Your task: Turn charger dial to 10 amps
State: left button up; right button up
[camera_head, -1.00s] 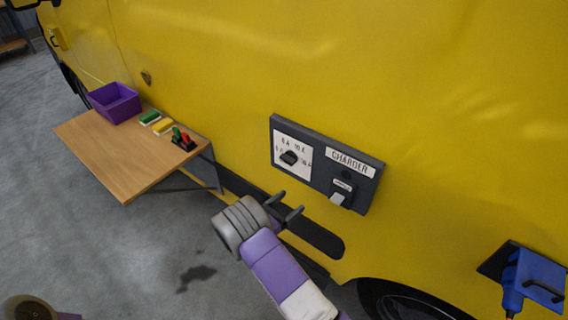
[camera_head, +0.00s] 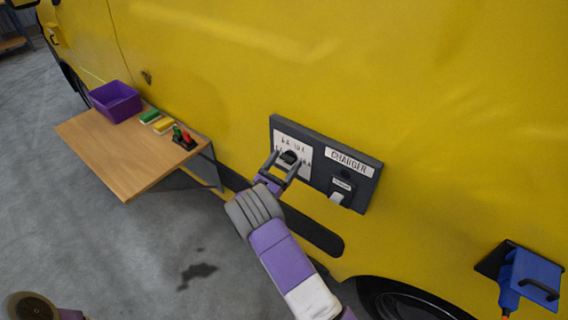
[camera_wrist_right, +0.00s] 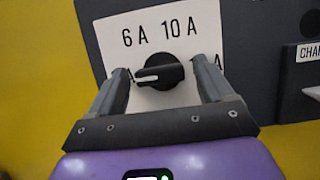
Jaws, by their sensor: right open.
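The charger panel (camera_head: 317,134) is a dark box on the yellow vehicle side, with a white dial plate (camera_wrist_right: 118,28). The black dial (camera_wrist_right: 159,72) also shows in the head view (camera_head: 290,157). Its white pointer mark points left, toward a label mostly hidden by a finger. The labels 6 A and 10 A read clearly above the dial; another at right is partly covered. My right gripper (camera_head: 283,163) is open in front of the plate. In the right wrist view its fingers (camera_wrist_right: 162,82) stand on both sides of the dial, with gaps visible.
A charger switch (camera_head: 338,196) sits to the right on the panel. A wooden table (camera_head: 124,165) at left holds a purple bin (camera_head: 116,102) and small coloured items. A blue holder (camera_head: 532,280) is at lower right. Floor below the table is free.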

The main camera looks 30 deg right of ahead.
jog(key=c, duration=1)
jog(key=m+g+b, duration=0.2)
jog(key=m+b, duration=0.1)
jog(key=m, duration=0.2)
jog(key=m+g+b, duration=0.3)
jog(key=m, duration=0.2)
jog(key=m+g+b, duration=0.2)
jog(key=m, duration=0.4)
jog(key=shift+w+a+r+y+b, duration=0.1)
jog(key=shift+w+a+y+b, duration=0.1)
jog(key=shift+y+b, duration=0.15)
jog(key=shift+c, duration=0.2)
jog(key=m+y+b, duration=0.1)
jog(key=m, duration=0.1)
jog(key=m+g+b, duration=0.1)
jog(key=m, duration=0.1)
jog(key=shift+r+m+y+b, duration=0.1)
jog(key=shift+m+y+b, duration=0.25)
jog(key=shift+m, duration=0.05)
jog(key=m+b, duration=0.1)
jog(key=m, duration=0.1)
jog(key=m+y+b, duration=0.1)
jog(key=m+b, duration=0.1)
jog(key=shift+r+y, duration=0.15)
jog(key=shift+y, duration=0.15)
jog(key=shift+d+r+m+y+b, duration=0.15)
jog(key=shift+m+y+b, duration=0.45)
jog(key=shift+m+b, duration=0.65)
jog(key=shift+s, duration=0.1)
